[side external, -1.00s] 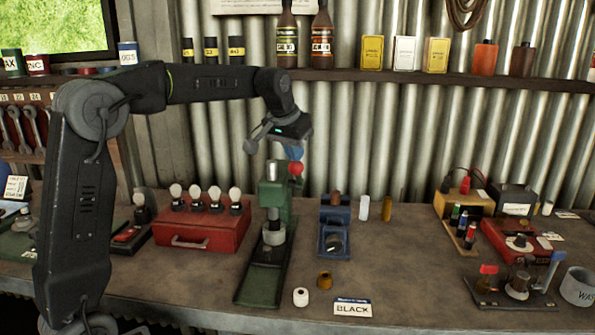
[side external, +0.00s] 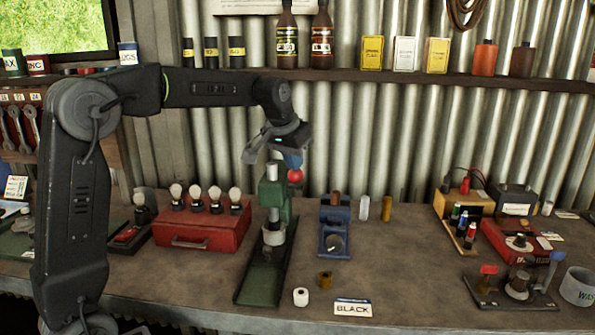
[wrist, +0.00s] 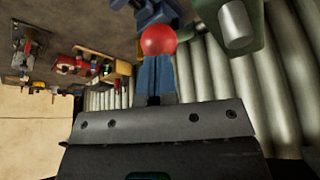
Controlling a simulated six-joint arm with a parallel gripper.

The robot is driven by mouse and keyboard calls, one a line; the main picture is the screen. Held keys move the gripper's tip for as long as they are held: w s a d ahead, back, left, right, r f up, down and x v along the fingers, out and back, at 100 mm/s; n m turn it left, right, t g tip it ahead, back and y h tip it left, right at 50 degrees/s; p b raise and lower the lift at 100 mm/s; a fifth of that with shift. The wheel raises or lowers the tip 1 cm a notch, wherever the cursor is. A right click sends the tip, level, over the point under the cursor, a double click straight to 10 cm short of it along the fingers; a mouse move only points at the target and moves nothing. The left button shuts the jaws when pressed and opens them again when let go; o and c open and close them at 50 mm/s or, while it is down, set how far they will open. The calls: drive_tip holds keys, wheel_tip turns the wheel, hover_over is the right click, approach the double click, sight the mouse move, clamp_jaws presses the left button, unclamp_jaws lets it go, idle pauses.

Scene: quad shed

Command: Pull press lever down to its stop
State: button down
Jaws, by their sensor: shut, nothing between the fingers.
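The green press (side external: 272,192) stands on its green base plate (side external: 265,283) at the middle of the bench. A bare metal post tops it. The lever's red ball knob (side external: 295,176) sits just right of the press head; the lever's rod is mostly hidden. My gripper (side external: 294,166) is shut and empty, its blue fingers pointing down onto the top of the knob. In the wrist view the red knob (wrist: 158,40) lies right at the tips of my closed blue fingers (wrist: 154,75), apparently touching, with the press's metal post (wrist: 236,25) beside it.
A red box (side external: 200,232) with white-topped pieces stands left of the press. A blue fixture (side external: 334,232) stands close on its right. A white roll (side external: 300,297), a brass piece (side external: 325,279) and a BLACK card (side external: 353,307) lie in front.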

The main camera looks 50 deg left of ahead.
sight(294, 175)
drive_tip(key=shift+s+d+f, duration=0.15)
drive_tip(key=shift+f, duration=0.6)
drive_tip(key=shift+s+d+f, duration=0.2)
drive_tip(key=shift+s+f, duration=0.05)
drive_tip(key=shift+f, duration=0.55)
drive_tip(key=shift+s+d+f, duration=0.15)
drive_tip(key=shift+d+f, duration=0.05)
drive_tip(key=shift+f, duration=0.45)
